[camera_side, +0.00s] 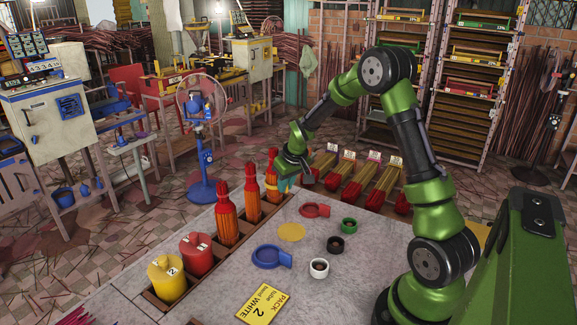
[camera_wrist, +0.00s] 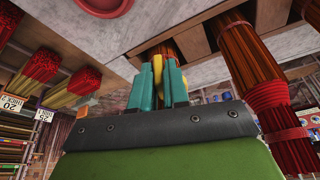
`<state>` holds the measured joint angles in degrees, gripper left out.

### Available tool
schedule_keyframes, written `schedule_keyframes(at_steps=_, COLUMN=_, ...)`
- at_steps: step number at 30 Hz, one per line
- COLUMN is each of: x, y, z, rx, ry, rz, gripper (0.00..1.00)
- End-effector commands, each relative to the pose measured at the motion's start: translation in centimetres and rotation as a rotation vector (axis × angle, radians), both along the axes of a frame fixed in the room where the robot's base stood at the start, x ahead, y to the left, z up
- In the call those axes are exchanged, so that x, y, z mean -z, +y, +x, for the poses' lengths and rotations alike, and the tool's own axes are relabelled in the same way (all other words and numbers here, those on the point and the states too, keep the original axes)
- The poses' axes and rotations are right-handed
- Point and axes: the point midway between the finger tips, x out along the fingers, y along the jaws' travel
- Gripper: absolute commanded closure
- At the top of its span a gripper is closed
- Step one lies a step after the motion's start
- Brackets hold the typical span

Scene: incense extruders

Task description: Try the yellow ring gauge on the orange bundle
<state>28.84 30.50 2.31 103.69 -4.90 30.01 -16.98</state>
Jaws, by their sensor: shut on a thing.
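My gripper (camera_side: 283,178) has teal fingers and is shut on the yellow ring gauge, at the far end of the wooden rack. In the wrist view a strip of the yellow ring gauge (camera_wrist: 158,64) shows between the fingers (camera_wrist: 160,80). The orange bundle (camera_side: 272,196) stands upright in the rack's far compartment, right beside the fingers. In the side view a yellow band crosses this bundle, so the gauge appears to be around it. The fingers hide much of the gauge and of the bundle in the wrist view.
Two more wrapped bundles (camera_side: 228,222) (camera_side: 252,196) stand nearer in the rack, then a red pot (camera_side: 196,258) and a yellow pot (camera_side: 167,284). A blue ring gauge (camera_side: 267,257), a red ring gauge (camera_side: 314,210), a yellow disc (camera_side: 291,232) and small cups lie on the table.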

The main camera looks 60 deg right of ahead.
Motion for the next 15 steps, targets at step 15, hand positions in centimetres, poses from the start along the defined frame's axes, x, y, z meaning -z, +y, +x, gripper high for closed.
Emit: schedule_keyframes(at_steps=15, x=1.2, y=0.0, z=0.0, rx=0.001, ry=0.0, rz=0.0, gripper=1.0)
